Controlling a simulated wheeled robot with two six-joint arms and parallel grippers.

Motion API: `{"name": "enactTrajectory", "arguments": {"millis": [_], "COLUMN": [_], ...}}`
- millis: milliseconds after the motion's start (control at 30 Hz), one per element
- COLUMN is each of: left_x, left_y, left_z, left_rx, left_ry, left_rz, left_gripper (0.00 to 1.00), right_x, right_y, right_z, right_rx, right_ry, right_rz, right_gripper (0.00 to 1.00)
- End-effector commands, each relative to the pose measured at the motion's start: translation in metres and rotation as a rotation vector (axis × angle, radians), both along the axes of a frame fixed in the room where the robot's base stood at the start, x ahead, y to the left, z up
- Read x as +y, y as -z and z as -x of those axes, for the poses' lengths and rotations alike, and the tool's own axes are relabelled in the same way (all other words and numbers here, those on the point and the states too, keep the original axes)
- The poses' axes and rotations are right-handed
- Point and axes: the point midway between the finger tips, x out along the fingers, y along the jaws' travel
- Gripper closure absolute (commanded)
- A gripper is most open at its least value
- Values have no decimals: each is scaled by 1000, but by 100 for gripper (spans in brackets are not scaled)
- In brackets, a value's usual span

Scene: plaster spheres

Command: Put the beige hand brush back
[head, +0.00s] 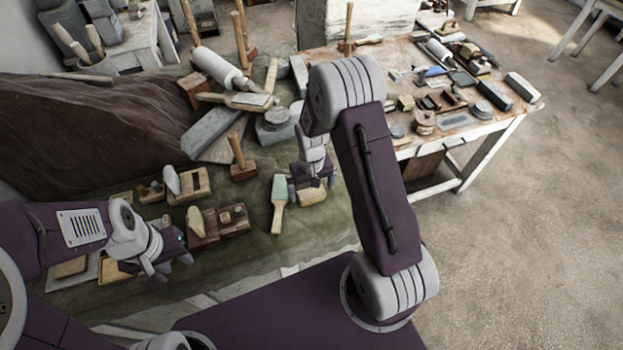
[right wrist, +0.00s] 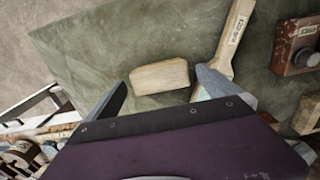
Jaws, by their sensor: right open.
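A beige wooden block-shaped piece (head: 312,196), probably the hand brush, lies on the green cloth below my right gripper (head: 312,180). In the right wrist view the beige piece (right wrist: 160,76) lies between and beyond the tips of my open right gripper (right wrist: 161,88); its underside is hidden. I cannot tell if a finger touches it. A long-handled brush (head: 279,203) with a pale green head lies just left of it; its labelled handle (right wrist: 236,32) also shows in the right wrist view, partly behind one finger. My left gripper (head: 170,267) hangs empty at lower left, fingers apart.
A wooden mallet (head: 241,166) and wooden planes (head: 204,226) stand to the left on the green cloth (head: 250,248). Stone slabs, mallets and a roller crowd the back. A side table (head: 440,150) at right holds many small tools. Cloth in front of the brush is clear.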

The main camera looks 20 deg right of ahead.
Motion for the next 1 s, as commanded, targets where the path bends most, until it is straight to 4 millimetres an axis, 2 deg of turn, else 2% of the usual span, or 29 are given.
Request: {"name": "enactTrajectory", "arguments": {"millis": [200, 400, 500, 667, 767, 900, 1000], "left_x": [0, 0, 0, 0, 0, 0, 0], "left_y": [9, 12, 12, 12, 12, 12, 12], "left_z": [0, 0, 0, 0, 0, 0, 0], "left_rx": [0, 0, 0, 0, 0, 0, 0], "left_ry": [0, 0, 0, 0, 0, 0, 0], "left_rz": [0, 0, 0, 0, 0, 0, 0], "left_gripper": [64, 64, 64, 64, 64, 64, 64], "right_x": [0, 0, 0, 1, 7, 18, 21], "right_y": [-53, -91, -99, -103, -108, -112, -110], "right_z": [-1, -1, 0, 3, 29, 87, 116], "right_rx": [-7, -4, -2, -1, -23, -73, -96], "right_ry": [0, 0, 0, -1, -10, -26, -33], "right_rz": [0, 0, 0, 0, -5, -12, -14], "right_gripper": [0, 0, 0, 0, 0, 0, 0]}}
